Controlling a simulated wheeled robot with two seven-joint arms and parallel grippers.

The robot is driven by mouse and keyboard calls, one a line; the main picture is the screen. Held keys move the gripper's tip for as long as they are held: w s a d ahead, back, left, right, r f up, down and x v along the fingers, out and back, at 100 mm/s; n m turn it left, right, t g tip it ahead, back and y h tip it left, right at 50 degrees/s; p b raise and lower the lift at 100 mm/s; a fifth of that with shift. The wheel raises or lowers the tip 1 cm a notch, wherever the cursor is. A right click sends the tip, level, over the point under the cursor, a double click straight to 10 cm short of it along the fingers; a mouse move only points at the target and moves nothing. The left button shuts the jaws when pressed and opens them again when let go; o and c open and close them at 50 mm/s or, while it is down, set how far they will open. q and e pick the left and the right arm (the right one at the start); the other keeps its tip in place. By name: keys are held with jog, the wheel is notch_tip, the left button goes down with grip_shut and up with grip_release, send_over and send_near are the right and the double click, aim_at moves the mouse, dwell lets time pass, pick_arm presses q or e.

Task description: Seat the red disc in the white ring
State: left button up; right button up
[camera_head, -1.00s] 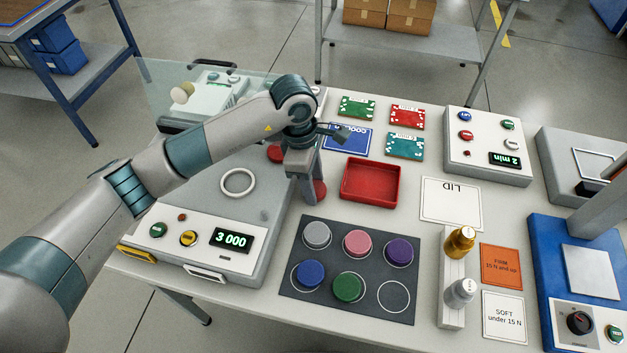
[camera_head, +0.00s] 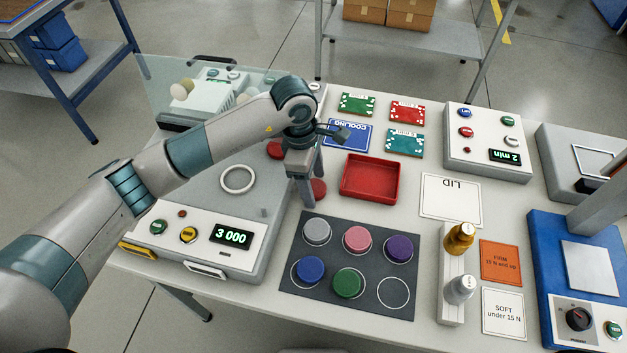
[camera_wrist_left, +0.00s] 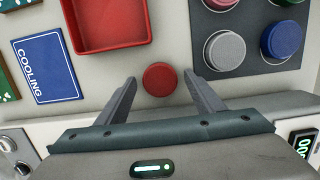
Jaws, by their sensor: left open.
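The red disc (camera_head: 318,188) lies on the pale table beside the left machine, partly hidden by my left gripper in the head view. In the left wrist view the red disc (camera_wrist_left: 160,79) lies between the fingertips, with gaps on both sides. My left gripper (camera_head: 305,203) points down with its fingers apart and holds nothing. A raised white ring (camera_head: 238,179) lies empty on top of the grey machine, left of the gripper. A thin white circle (camera_head: 394,309) on the dark mat is also empty. My right gripper is not in view.
A red tray (camera_head: 370,196) is right of the gripper. The dark mat (camera_head: 330,286) holds several coloured discs in front. The grey machine (camera_head: 216,262) with a 3000 display stands close on the left. Cards lie behind; another red round thing (camera_head: 275,149) sits behind the arm.

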pick_arm(q)
jog(key=shift+r, duration=0.1)
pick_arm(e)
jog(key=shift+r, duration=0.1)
pick_arm(q)
jog(key=shift+r, duration=0.3)
jog(key=r, duration=0.1)
jog(key=r+b, duration=0.1)
jog(key=r, duration=0.3)
jog(key=shift+w+a+b, duration=0.2)
jog(key=shift+a+b, duration=0.1)
jog(key=shift+a, duration=0.1)
notch_tip(320, 180, up, 6)
jog(key=b, duration=0.1)
jog(key=shift+a+r, duration=0.2)
jog(key=shift+a, duration=0.25)
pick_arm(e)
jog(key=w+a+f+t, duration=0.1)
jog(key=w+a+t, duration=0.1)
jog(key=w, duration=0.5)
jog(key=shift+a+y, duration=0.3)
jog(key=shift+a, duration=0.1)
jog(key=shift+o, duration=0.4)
